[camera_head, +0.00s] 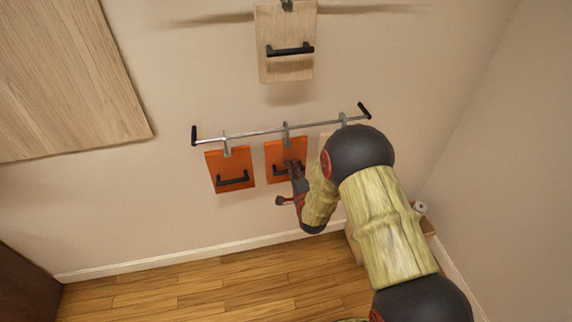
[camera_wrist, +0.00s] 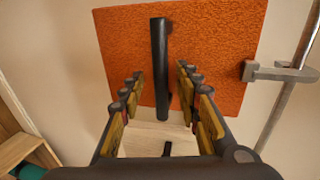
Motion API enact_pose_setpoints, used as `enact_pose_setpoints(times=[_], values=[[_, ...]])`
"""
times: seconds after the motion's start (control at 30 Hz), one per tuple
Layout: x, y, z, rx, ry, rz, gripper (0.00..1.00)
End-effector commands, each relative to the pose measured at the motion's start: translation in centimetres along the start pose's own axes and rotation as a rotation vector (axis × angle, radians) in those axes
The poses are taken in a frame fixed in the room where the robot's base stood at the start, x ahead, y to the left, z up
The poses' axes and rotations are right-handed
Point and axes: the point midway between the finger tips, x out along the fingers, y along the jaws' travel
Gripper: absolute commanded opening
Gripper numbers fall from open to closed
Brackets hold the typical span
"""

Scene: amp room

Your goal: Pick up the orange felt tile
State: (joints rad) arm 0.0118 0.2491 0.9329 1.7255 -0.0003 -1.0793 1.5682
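Two orange tiles hang from a metal wall rail in the head view, a left one (camera_head: 222,163) and a middle one (camera_head: 275,152), each with a black bar handle. My gripper (camera_head: 291,176) is at the middle tile and partly hides it. In the wrist view an orange tile (camera_wrist: 215,40) with a rough, felt-like face fills the upper part, its black handle (camera_wrist: 159,50) running upright in the picture. My gripper (camera_wrist: 160,78) is open, with one finger on each side of the handle and visible gaps. Contact is not visible.
The rail (camera_head: 255,132) has upturned ends and hooks; it also shows in the wrist view (camera_wrist: 298,65). A pale wooden tile (camera_wrist: 148,137) hangs beside the orange one, mostly behind my arm in the head view. Another wooden tile (camera_head: 270,70) hangs above. A low shelf (camera_wrist: 15,150) stands below.

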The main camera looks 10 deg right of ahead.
Motion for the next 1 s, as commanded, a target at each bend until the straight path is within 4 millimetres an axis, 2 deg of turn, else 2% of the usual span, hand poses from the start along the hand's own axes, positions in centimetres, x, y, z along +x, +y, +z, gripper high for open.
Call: enact_pose_setpoints(times=[0.23, 0.8, 1.0], values=[[0.36, -0.08, 0.00, 0.000, 0.000, 0.000, 0.33], [0.33, -0.03, 0.00, 0.000, 0.000, 0.001, 0.01], [0.32, 0.00, 0.00, 0.000, 0.000, 0.001, 0.00]])
